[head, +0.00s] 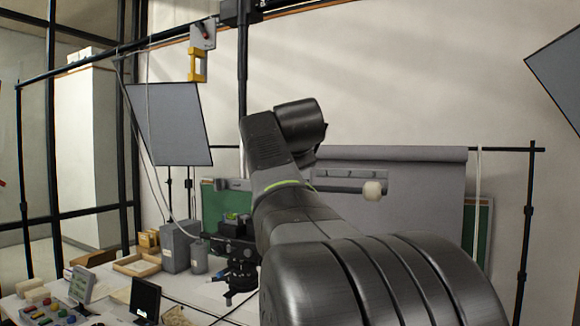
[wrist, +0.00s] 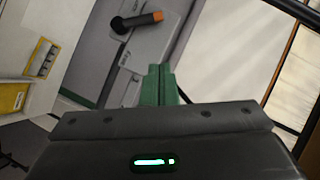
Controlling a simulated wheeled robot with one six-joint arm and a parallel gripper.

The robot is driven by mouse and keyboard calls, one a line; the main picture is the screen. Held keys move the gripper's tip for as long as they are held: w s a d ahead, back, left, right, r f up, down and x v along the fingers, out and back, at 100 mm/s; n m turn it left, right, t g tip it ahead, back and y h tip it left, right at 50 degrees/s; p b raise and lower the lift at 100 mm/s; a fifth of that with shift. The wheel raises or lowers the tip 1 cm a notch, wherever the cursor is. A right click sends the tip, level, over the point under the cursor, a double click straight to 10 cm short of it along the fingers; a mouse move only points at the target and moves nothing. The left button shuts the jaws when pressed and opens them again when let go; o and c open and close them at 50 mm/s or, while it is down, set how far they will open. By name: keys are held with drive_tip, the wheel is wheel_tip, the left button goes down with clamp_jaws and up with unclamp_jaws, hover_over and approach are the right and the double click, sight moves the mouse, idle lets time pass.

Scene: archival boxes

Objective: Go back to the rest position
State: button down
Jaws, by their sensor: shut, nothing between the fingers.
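My gripper (wrist: 158,85) shows at the middle of the wrist view. Its two green fingers are together with nothing between them. The fingers point away from the dark gripper body, toward a grey surface, and appear clear of it. In the head view my black arm rises from the bottom right and bends at the top near the middle. I cannot clearly make out the gripper there.
A table (head: 213,297) at lower left bears a wooden tray (head: 137,266), grey boxes (head: 176,249) and a small dark screen (head: 145,298). A grey backdrop (head: 430,200) hangs behind my arm. A grey panel (head: 168,125) stands at left. The wrist view shows an orange-tipped black handle (wrist: 135,21).

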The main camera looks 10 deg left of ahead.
drive_tip(key=v, duration=0.4)
drive_tip(key=shift+w+b, duration=0.1)
drive_tip(key=shift+b, duration=0.2)
drive_tip(key=shift+r, duration=0.1)
drive_tip(key=s+a+f+p+x, duration=0.1)
drive_tip(key=a+f+x, duration=0.1)
drive_tip(key=x, duration=1)
drive_tip(key=shift+w, duration=0.4)
